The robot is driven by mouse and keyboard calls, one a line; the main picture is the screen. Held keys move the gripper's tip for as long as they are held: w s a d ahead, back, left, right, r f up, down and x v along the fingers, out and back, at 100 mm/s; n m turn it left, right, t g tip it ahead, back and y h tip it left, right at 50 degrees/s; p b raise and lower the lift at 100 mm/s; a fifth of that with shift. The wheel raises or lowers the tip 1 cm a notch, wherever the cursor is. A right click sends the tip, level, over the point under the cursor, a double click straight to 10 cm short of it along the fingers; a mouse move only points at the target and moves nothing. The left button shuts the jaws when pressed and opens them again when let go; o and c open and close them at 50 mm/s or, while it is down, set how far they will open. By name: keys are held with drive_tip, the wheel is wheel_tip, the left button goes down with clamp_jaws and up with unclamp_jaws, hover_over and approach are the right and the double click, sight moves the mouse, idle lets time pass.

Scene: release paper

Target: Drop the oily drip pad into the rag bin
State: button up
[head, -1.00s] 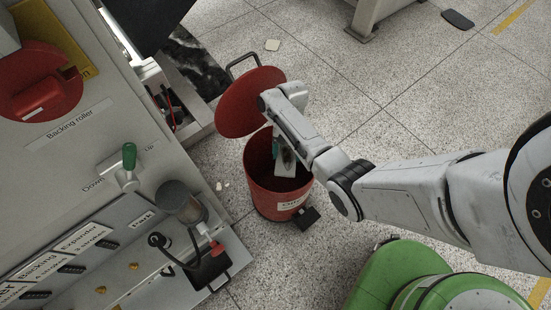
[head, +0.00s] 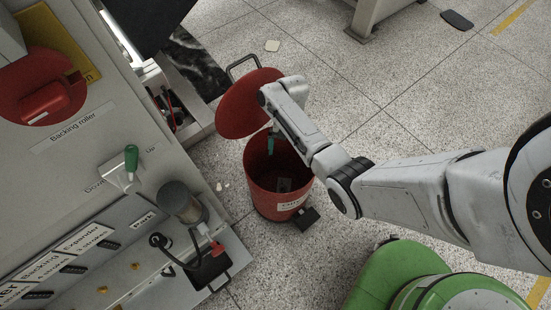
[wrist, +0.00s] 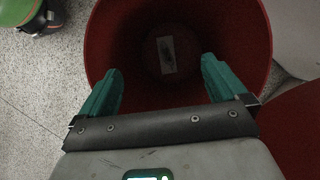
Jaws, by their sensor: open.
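The red rag bin (head: 259,187) stands on the floor with its lid (head: 250,103) raised; its inside wall also shows in the wrist view (wrist: 240,35). In the head view part of a teal finger (head: 271,143) shows over the bin; the rest is hidden by my arm.
A grey machine with a green-handled lever (head: 130,158) and a cylinder (head: 180,200) stands left of the bin. A black pedal (head: 306,217) is at the bin's front. A pale scrap (head: 272,45) lies on the floor behind. The floor right of the bin is open.

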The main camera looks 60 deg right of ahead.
drive_tip(key=p+v, duration=0.1)
drive_tip(key=v, duration=0.7)
drive_tip(key=shift+r+p, duration=0.3)
drive_tip(key=shift+p, duration=0.05)
drive_tip(key=shift+d, duration=0.1)
